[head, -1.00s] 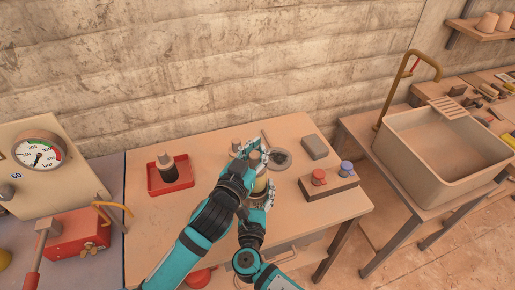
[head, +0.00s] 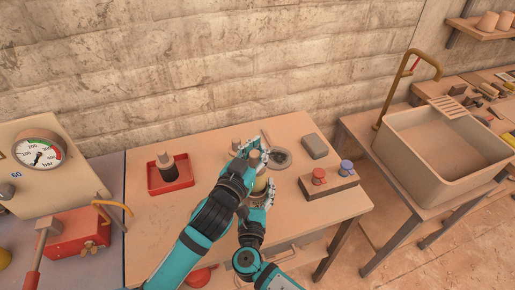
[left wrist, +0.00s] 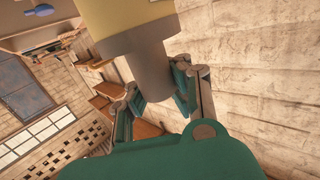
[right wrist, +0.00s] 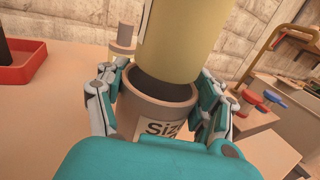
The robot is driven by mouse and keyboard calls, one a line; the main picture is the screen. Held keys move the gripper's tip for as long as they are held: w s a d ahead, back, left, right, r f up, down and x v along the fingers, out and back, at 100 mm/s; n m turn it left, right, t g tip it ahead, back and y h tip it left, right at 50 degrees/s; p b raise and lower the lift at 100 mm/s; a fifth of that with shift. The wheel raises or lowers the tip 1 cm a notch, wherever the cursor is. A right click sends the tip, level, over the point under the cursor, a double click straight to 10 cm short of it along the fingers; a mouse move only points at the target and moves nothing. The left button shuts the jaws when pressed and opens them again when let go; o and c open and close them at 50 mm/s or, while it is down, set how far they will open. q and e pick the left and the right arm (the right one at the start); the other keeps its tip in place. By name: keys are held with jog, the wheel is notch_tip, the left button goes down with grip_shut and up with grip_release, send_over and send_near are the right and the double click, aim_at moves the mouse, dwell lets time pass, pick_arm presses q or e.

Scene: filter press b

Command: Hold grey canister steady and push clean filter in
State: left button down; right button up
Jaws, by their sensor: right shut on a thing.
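The clean filter is a pale yellow cylinder with a grey end; its yellow body (right wrist: 185,42) is over the canister mouth in the right wrist view. Its lower edge overlaps the dark opening; whether it is inside is unclear. The grey canister (right wrist: 158,108), with a "Size" label, stands below it. My right gripper (right wrist: 165,106) is shut around the canister, one finger on each side. My left gripper (left wrist: 157,95) is shut around the filter's grey end (left wrist: 143,62). In the head view, my left gripper (head: 256,152) is above my right gripper (head: 262,194), and the arms hide much of the canister.
A red tray (head: 184,186) holding a dark cylinder (head: 167,168) is left on the bench. A dark round dish (head: 281,158), a grey block (head: 315,146) and a stand with red and blue knobs (head: 330,189) are right. A sink (head: 450,170) stands farther right.

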pick_arm(q)
jog(key=shift+f, duration=2.05)
jog(key=shift+r, duration=0.15)
jog(key=shift+r, duration=1.5)
jog(key=shift+f, duration=1.1)
dwell(0.6)
jog(key=shift+f, duration=0.3)
jog(key=shift+f, duration=0.2)
jog(key=c, duration=1.2)
grip_release()
jog(key=shift+f, duration=0.15)
